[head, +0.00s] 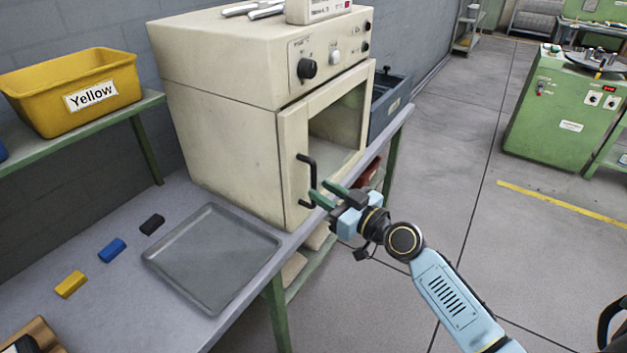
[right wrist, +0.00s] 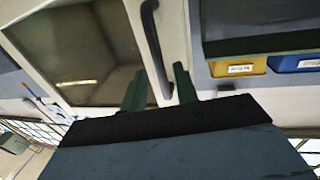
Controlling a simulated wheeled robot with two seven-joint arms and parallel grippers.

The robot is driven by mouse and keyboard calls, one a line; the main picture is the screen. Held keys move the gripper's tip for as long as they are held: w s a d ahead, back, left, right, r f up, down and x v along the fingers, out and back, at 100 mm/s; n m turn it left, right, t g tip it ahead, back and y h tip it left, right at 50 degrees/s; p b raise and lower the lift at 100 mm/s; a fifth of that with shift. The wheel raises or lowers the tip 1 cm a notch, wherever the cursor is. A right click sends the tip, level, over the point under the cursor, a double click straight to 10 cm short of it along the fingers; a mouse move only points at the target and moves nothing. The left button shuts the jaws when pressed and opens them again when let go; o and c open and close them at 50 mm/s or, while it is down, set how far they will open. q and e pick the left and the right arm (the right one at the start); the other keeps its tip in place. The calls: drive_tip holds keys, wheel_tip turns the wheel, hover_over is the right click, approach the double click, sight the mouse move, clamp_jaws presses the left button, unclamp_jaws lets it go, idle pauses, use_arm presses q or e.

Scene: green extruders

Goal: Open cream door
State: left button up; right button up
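The cream oven (head: 215,110) stands on the grey workbench, with knobs on its upper front. Its cream door (head: 295,180) has a large window and looks flush with the front. A black bar handle (head: 311,165) is upright on the door's left side. My right gripper (head: 320,190) is at the handle's lower part, with green fingers open. In the right wrist view, the lower part of the handle (right wrist: 155,45) lies between the two fingers (right wrist: 158,88), with gaps visible; contact cannot be told. My left gripper is not in view.
A yellow bin (head: 75,95) stands on a shelf. A dark blue-grey box (head: 388,105) stands right of the oven.

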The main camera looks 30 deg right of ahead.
sight(313, 203)
drive_tip(key=shift+x, duration=2)
drive_tip(key=shift+c, duration=0.4)
clamp_jaws()
